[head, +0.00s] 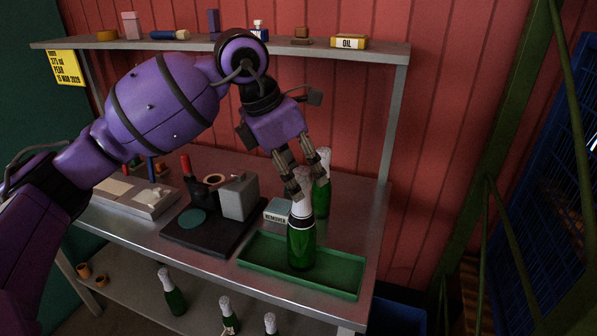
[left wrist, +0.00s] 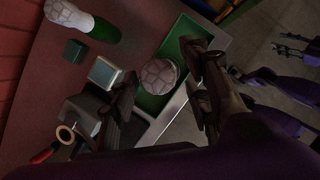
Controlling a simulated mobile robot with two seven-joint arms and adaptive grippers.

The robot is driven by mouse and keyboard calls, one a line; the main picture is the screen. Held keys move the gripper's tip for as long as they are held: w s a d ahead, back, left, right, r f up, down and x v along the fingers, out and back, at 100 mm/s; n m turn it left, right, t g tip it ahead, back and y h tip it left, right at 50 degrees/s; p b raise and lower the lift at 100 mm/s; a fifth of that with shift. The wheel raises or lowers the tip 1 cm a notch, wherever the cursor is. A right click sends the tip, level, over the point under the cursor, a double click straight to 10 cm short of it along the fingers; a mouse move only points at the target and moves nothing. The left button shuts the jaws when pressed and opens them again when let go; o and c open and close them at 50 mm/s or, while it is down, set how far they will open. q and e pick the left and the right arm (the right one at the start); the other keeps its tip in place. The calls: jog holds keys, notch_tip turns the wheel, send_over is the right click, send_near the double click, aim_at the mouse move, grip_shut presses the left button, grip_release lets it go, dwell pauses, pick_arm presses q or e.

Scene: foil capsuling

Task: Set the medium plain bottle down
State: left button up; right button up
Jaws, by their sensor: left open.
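A green bottle (head: 301,246) with a pale foil-covered top stands upright in the green tray (head: 347,292) on the bench. My left gripper (head: 306,183) is at the bottle's top, pointing down, its fingers apart. In the left wrist view the foil top (left wrist: 158,76) shows between the two spread fingers (left wrist: 163,88), with gaps on both sides. The tray's base (left wrist: 178,55) shows beneath it. A purple and dark part at the right edge of the wrist view looks like my right arm; its jaws are too dark to read.
A second foiled bottle (head: 322,196) stands close behind the tray. A remover box (head: 277,211) and a black stand with a grey block (head: 239,197) are to the left. Several bottles (head: 172,292) stand on the lower shelf. An upper shelf (head: 220,46) runs behind my arm.

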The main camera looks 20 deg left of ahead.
pick_arm(q)
jog(key=v, duration=1.2)
